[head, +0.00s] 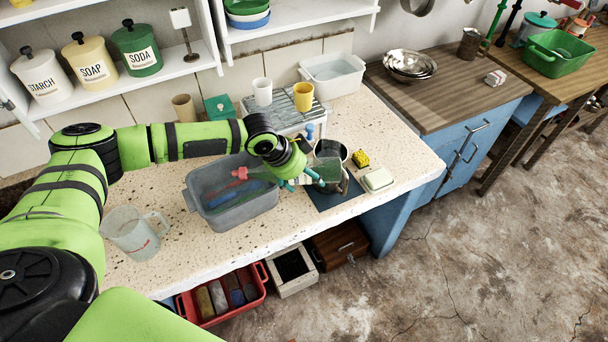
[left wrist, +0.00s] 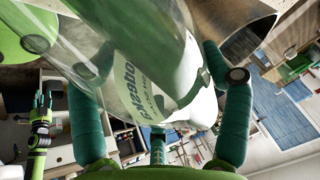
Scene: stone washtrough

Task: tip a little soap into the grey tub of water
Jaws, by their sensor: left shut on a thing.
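The grey tub (head: 259,203) stands on the speckled counter with water in it. A red thing and a blue thing show in or over the water. My left gripper (head: 318,184) is just right of the tub, over a dark blue mat. Its teal fingers are shut on a clear bottle (left wrist: 150,60) with a green and white label, large in the left wrist view. The bottle shows only as a small greenish patch in the head view (head: 328,168), so its tilt is hard to tell. My right gripper (left wrist: 42,100) seems to show small at the left wrist view's left edge.
A metal can (left wrist: 245,35) is close beside the bottle. A yellow sponge (head: 361,158) and a pale soap dish (head: 378,180) lie right of the mat (head: 345,196). A clear jug (head: 132,232) stands left of the tub. Cups and a white basin (head: 333,75) are behind.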

